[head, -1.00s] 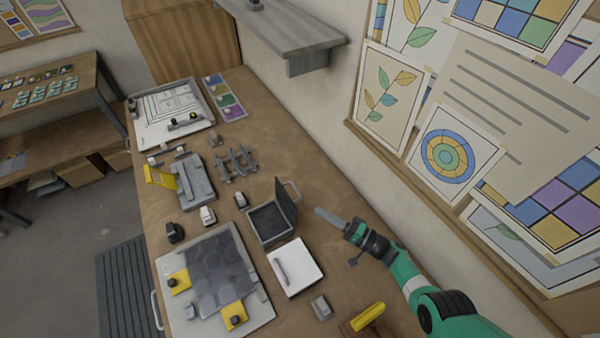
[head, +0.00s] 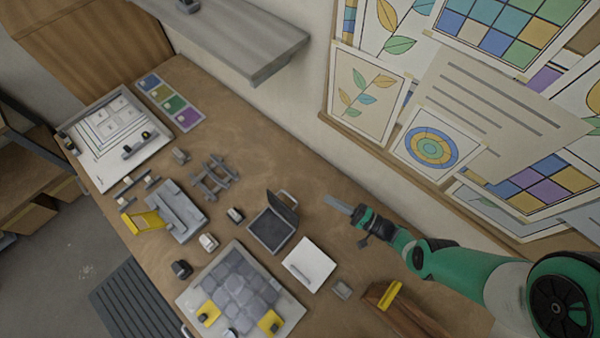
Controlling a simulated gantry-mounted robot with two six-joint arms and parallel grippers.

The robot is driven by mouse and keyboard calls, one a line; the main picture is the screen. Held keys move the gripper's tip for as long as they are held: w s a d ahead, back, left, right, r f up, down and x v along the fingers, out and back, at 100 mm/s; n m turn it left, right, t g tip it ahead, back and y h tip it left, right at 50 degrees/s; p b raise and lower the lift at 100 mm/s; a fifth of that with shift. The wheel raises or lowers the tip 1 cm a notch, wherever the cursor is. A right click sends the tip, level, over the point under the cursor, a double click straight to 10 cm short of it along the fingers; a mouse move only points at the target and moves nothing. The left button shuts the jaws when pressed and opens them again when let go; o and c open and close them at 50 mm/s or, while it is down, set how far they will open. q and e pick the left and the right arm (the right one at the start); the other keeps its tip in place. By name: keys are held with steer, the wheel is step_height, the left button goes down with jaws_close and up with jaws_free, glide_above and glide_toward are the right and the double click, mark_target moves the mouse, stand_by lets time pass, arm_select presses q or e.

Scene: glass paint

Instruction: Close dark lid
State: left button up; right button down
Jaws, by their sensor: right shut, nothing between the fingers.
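The dark box (head: 269,234) stands near the middle of the bench, its inside showing. Its dark lid (head: 283,206) is hinged open and stands up on the far right side. A pale handle (head: 290,197) shows just behind the lid. My right gripper (head: 339,205) is shut and empty, to the right of the lid and apart from it, its thin grey tip pointing left toward it. My left gripper is not in view.
A white pad with a pen (head: 311,268) lies just right of the box. A board with grey tiles and yellow clamps (head: 284,302) is in front. A grey shelf (head: 262,62) juts from the wall. A wooden block with a yellow bar (head: 408,318) lies near my right arm.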

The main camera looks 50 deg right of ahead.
steer(key=w+a+r, duration=0.1)
steer(key=w+a, duration=0.4)
steer(key=w, duration=0.4)
steer(key=shift+r+p, duration=0.3)
steer(key=shift+a, duration=0.15)
